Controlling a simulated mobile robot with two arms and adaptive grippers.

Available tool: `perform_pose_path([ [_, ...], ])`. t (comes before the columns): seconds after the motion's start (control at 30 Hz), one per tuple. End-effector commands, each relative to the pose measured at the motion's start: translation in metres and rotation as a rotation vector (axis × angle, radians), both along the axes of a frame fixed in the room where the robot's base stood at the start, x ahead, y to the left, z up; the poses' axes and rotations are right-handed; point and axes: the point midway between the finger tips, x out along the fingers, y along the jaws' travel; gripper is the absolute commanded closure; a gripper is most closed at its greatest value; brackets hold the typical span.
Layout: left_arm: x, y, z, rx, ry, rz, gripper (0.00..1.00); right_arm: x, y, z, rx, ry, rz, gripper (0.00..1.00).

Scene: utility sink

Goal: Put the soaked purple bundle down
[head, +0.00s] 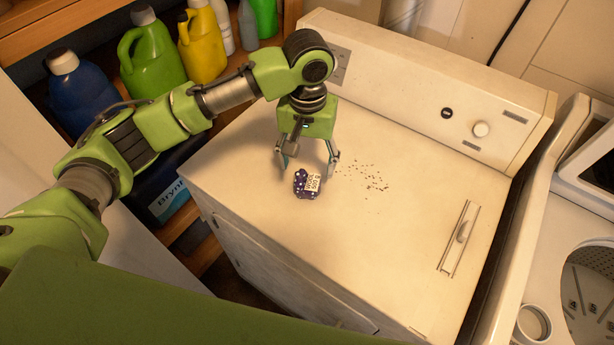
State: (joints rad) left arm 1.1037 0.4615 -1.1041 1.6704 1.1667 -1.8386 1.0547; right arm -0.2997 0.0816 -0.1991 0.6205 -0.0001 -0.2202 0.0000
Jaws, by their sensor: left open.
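My right gripper is not in view.
Small dark specks (372,178) lie right of the bundle. A raised control panel (440,90) runs along the back. A blue bottle (72,95), a green jug (150,60) and a yellow jug (203,45) stand behind my arm.

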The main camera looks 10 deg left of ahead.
Motion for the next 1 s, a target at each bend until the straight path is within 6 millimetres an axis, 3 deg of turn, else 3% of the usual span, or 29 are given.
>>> perform_pose_path([
  [0.2, 0.001, -0.001, 0.039, -0.002, -0.002, 0.0, 0.39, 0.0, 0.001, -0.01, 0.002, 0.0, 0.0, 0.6],
  [0.33, 0.0, -0.001, 0.05, -0.001, -0.001, 0.0, 0.39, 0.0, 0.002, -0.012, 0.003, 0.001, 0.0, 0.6],
  [1.0, 0.0, 0.0, 0.054, 0.0, 0.001, 0.0, 0.39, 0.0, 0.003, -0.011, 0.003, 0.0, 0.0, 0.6],
])
